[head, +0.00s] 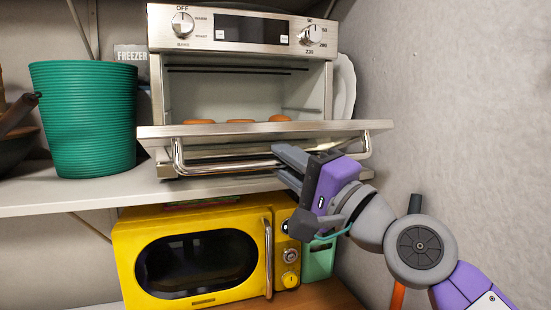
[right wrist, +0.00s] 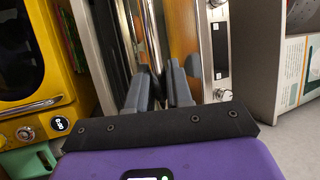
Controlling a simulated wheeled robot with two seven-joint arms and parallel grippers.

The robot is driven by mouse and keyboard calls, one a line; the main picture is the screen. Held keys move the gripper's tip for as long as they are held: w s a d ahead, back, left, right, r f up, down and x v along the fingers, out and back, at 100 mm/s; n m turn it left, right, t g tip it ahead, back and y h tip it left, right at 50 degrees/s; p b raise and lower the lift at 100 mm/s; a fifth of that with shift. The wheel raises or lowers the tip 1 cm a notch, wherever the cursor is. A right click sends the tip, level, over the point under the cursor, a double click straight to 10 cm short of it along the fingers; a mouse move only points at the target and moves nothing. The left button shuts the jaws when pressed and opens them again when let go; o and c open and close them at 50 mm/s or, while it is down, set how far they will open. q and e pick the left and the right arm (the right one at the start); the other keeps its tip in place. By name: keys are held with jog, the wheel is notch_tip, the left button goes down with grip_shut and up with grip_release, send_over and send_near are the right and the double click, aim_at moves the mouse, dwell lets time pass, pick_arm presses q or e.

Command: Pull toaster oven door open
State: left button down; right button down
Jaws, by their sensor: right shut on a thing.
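The silver toaster oven (head: 240,28) stands on the upper shelf. Its door (head: 255,131) is swung partly down and outward, with the cavity in view and several brown round items (head: 198,121) inside. The door's metal bar handle (head: 225,166) runs along its front, and also shows in the right wrist view (right wrist: 155,42). My right gripper (head: 283,163) is at the right part of the handle, its fingers shut on the bar. In the right wrist view the gripper (right wrist: 160,88) has its fingertips close around the bar. My left gripper is not in view.
A yellow microwave (head: 125,245) sits below the shelf (head: 80,193). A green ribbed bin (head: 83,118) stands left of the oven, with a dark pan (head: 15,140) at far left. A grey wall (head: 450,90) is close on the right.

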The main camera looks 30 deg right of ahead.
jog(key=shift+f, duration=0.3)
jog(key=c, duration=1.4)
grip_release()
jog(key=shift+s, duration=0.15)
jog(key=v, duration=0.7)
jog(key=shift+s, duration=0.2)
jog(key=shift+d, duration=0.1)
jog(key=shift+c, duration=0.3)
